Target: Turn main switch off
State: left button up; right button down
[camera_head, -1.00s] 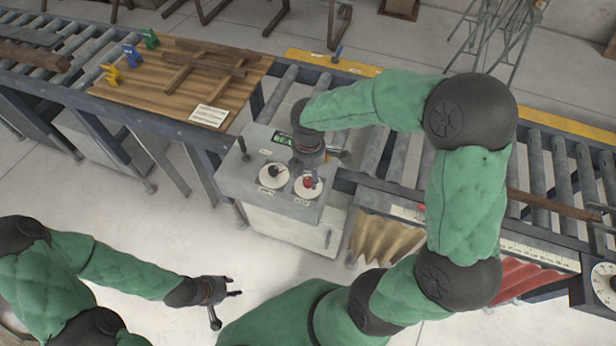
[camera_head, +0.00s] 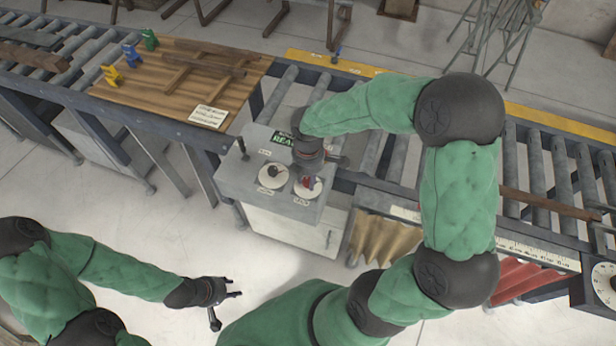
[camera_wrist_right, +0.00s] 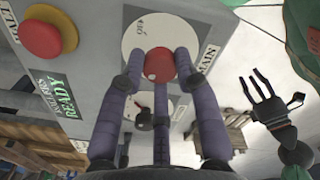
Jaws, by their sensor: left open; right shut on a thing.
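The main switch is a red knob (camera_head: 307,181) on a round white dial, on top of the grey control box (camera_head: 234,178). In the right wrist view, the red knob (camera_wrist_right: 160,65) sits on its white dial (camera_wrist_right: 136,35) beside a label reading MAIN. My right gripper (camera_head: 309,174) comes down from above. Its fingers (camera_wrist_right: 158,68) are shut around the red knob, one on each side. The knob's exact pointing direction is hard to read. My left gripper (camera_head: 228,289) is open and empty over the floor, far from the box.
A black knob (camera_head: 271,173) on a second white dial is left of the main switch. A red HALT button (camera_wrist_right: 50,28) on yellow and a green READY display (camera_wrist_right: 62,97) are nearby. A wooden board (camera_head: 150,90) lies on rollers at left. Clear floor surrounds my left gripper.

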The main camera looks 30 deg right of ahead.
jog(key=m+b, duration=0.1)
jog(key=m, duration=0.3)
jog(key=shift+m, duration=0.4)
jog(key=m+b, duration=0.1)
jog(key=m, duration=0.3)
jog(key=shift+f+m+b, duration=0.1)
jog(key=shift+m+b, duration=0.2)
jog(key=shift+b, duration=0.1)
jog(key=m+b, duration=0.1)
jog(key=m, duration=0.3)
jog(key=shift+m, duration=0.3)
jog(key=shift+m+b, duration=0.7)
jog(key=shift+m, duration=1.2)
jog(key=c, duration=0.9)
grip_release()
